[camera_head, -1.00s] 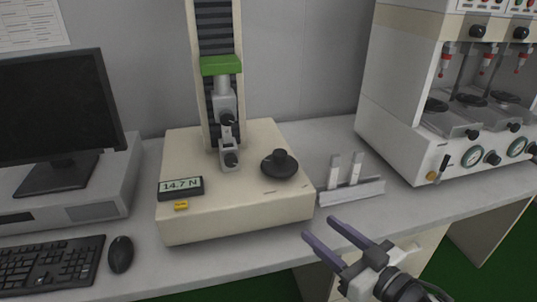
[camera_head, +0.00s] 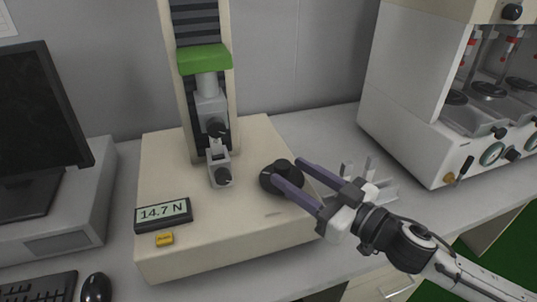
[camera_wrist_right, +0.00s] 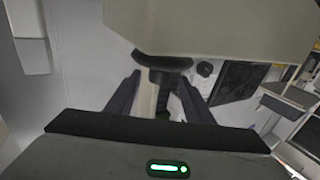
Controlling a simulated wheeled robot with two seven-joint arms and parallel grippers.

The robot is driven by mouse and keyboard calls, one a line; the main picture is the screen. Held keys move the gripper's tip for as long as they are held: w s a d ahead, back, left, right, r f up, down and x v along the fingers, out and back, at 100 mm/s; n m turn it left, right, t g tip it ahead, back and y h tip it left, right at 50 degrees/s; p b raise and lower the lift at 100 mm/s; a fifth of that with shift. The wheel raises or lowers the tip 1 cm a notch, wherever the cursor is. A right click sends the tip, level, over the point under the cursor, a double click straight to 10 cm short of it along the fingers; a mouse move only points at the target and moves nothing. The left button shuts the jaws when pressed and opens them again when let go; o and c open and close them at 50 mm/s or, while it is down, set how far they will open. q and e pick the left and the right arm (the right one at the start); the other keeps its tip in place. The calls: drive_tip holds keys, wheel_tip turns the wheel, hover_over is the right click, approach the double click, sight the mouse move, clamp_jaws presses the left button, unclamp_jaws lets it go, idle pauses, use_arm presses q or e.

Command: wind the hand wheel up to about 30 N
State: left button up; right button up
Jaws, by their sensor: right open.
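In the right wrist view the wheel (camera_wrist_right: 163,62) shows as a dark disc beyond the fingertips. My right gripper (camera_head: 287,167) is open at the wheel, its purple fingers spread around the knob area. One finger covers part of the wheel, and I cannot tell whether either touches it. The display (camera_head: 163,214) reads 14.7 N. The grips (camera_head: 219,160) hang below the green crosshead (camera_head: 204,58). My left gripper is not in view.
A yellow button block (camera_head: 164,239) is below the display. A monitor (camera_head: 40,110), keyboard (camera_head: 38,288) and mouse (camera_head: 96,287) are at the left. A specimen rack (camera_head: 380,190) stands behind my right gripper. A large white machine (camera_head: 410,110) is at the right.

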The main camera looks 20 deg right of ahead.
sight(269, 167)
drive_tip(key=p+x, duration=0.1)
drive_tip(key=x, duration=0.7)
drive_tip(key=shift+d, duration=0.1)
drive_tip(key=c, duration=1)
